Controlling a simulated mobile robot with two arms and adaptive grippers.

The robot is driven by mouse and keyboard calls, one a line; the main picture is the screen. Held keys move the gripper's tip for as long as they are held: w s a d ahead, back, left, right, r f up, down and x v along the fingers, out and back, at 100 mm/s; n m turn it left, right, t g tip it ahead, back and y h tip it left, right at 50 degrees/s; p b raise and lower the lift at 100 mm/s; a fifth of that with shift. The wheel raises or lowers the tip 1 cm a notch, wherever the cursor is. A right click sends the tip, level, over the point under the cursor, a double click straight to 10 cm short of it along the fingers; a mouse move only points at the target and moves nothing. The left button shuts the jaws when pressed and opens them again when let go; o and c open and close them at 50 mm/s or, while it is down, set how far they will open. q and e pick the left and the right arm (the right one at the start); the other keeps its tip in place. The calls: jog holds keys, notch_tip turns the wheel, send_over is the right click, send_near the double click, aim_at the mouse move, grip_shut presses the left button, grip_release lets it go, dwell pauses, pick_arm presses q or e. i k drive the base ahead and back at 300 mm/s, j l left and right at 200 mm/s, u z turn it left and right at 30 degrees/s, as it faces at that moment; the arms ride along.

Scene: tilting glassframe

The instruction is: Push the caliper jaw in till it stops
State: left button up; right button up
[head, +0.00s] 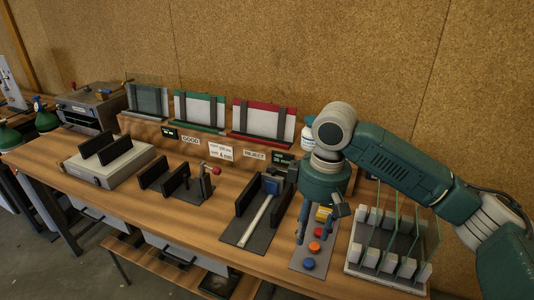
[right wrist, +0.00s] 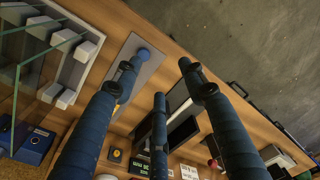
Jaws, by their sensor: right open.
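The caliper (head: 261,216) lies on a dark base plate between black upright blocks, left of my right arm. It has a long silver beam and a blue part (head: 272,185) at its far end. Part of this fixture (right wrist: 183,128) also shows in the right wrist view, largely hidden by my fingers. My right gripper (head: 318,222) points down with its fingers spread and empty, to the right of the caliper and apart from it, over the button panel. The fingers (right wrist: 160,85) also show spread in the right wrist view. My left gripper is out of view.
The button panel (head: 296,262) has several coloured knobs. A rack of upright glass panes with white blocks (head: 386,267) stands at the right. GOOD and REJECT bins (head: 262,121) stand behind. Another black-block fixture (head: 177,191) stands left of the caliper. The front table edge is mostly clear.

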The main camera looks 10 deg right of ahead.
aim_at(272, 185)
jog(key=i, duration=1.3)
